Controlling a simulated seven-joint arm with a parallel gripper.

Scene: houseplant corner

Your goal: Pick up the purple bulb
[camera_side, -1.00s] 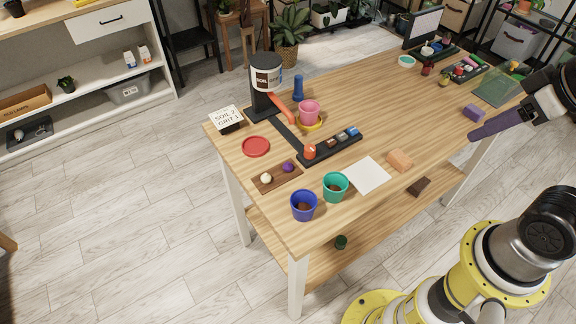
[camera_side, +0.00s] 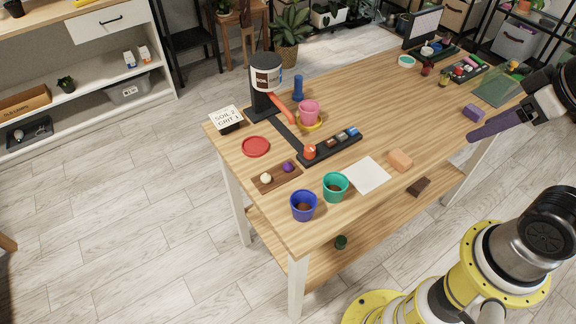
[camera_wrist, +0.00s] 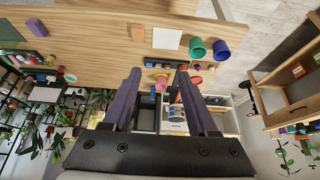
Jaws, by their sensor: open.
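The purple bulb (camera_side: 288,167) sits on a small brown wooden tray (camera_side: 262,187) on the table in the side view, beside a pale bulb (camera_side: 266,178). My gripper (camera_side: 474,134) is far to the right of it, over the table's right edge, and nothing shows held. In the wrist view my gripper (camera_wrist: 158,76) has its two dark purple fingers wide apart, with only the distant scene between them.
Near the tray stand a blue pot (camera_side: 303,206), a green pot (camera_side: 335,187) and a red saucer (camera_side: 256,146). Behind is a black rack (camera_side: 337,147) with small items. A white sheet (camera_side: 369,175), an orange block (camera_side: 400,160) and a purple block (camera_side: 474,113) lie rightward. The table's middle is clear.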

